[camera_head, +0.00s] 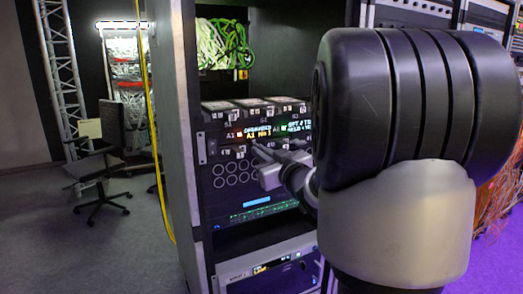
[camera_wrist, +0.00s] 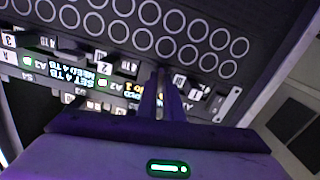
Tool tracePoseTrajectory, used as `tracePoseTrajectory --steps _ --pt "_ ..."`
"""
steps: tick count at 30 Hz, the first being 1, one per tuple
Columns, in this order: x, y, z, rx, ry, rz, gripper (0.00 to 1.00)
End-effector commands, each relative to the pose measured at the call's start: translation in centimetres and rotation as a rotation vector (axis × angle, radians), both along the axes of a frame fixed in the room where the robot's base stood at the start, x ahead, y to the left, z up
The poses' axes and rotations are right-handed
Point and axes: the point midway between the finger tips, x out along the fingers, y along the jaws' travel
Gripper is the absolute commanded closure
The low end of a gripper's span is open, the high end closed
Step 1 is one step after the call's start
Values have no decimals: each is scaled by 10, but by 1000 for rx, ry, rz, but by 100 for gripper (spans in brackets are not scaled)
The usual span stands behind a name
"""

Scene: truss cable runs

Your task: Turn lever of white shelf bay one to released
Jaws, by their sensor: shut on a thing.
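The shelf unit (camera_head: 252,130) sits in the rack in the head view, with a row of small labelled bays under its orange and green displays. My gripper (camera_head: 258,150) reaches in from the right at this row. In the wrist view, which shows the shelf upside down, my gripper (camera_wrist: 163,82) has its fingers close together at the bay right of the one marked 2 (camera_wrist: 106,68). It is shut on a small part there, apparently the bay one lever. The fingers hide most of that part, so its angle cannot be read.
A black panel with round holes (camera_head: 230,176) lies below the row. Green cables (camera_head: 222,45) hang above the shelf. The rack's side post (camera_head: 172,130) stands left of it. An office chair (camera_head: 100,160) is farther left on open floor.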

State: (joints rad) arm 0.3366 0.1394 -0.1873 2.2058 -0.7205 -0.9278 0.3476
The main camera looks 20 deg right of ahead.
Motion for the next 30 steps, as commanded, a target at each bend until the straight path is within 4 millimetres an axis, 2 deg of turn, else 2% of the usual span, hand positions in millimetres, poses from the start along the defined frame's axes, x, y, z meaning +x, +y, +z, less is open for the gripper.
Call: tracePoseTrajectory --steps 10,27,30 --pt "1 0 3 152 -1 1 100" --pt "1 0 3 184 -1 1 100" --pt "1 0 3 183 -1 1 80"
